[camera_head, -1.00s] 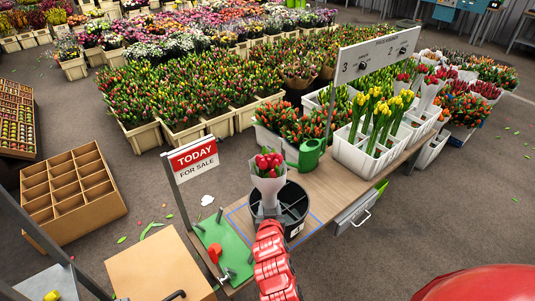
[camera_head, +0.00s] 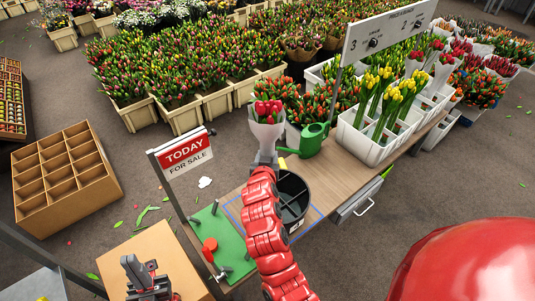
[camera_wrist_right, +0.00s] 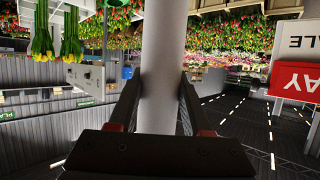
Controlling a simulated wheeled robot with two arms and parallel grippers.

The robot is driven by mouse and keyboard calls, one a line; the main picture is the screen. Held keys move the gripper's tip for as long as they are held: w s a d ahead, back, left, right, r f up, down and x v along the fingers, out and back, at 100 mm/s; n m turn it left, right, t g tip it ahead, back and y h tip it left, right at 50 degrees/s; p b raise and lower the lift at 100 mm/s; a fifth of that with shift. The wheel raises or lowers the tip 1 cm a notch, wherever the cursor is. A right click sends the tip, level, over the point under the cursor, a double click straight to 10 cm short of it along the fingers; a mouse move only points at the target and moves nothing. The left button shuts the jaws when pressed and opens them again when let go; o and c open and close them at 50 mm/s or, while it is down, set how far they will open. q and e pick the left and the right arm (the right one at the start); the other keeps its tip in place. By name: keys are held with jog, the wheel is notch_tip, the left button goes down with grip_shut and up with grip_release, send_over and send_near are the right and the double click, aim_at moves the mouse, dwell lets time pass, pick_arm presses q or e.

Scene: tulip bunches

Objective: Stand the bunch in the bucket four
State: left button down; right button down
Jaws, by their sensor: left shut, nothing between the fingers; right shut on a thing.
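A bunch of red tulips in a white wrap (camera_head: 268,112) is held upright above the bench, up-picture of the black bucket (camera_head: 308,215). My right gripper (camera_head: 264,158) is shut on the wrap. In the right wrist view the pale wrapped stem (camera_wrist_right: 162,60) stands between the fingers of the right gripper (camera_wrist_right: 161,95). The bucket is round, open at the top, with dividers inside; my right arm hides part of its left side. My left gripper (camera_head: 147,277) is shut and empty, over the cardboard box at lower left. No number four can be read on the bucket.
A green watering can (camera_head: 313,138) and a white crate of yellow tulips (camera_head: 350,145) stand behind the bucket. A numbered sign board (camera_head: 390,32) rises above the crate. Floor at right is clear.

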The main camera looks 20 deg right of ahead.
notch_tip(320, 180, down, 21)
jog(key=b, duration=2)
jog(key=shift+w+d+f, duration=0.1)
jog(key=shift+w, duration=0.05)
jog(key=shift+f, duration=0.1)
jog(key=shift+f+b, duration=0.45)
jog(key=shift+b, duration=0.25)
grip_release()
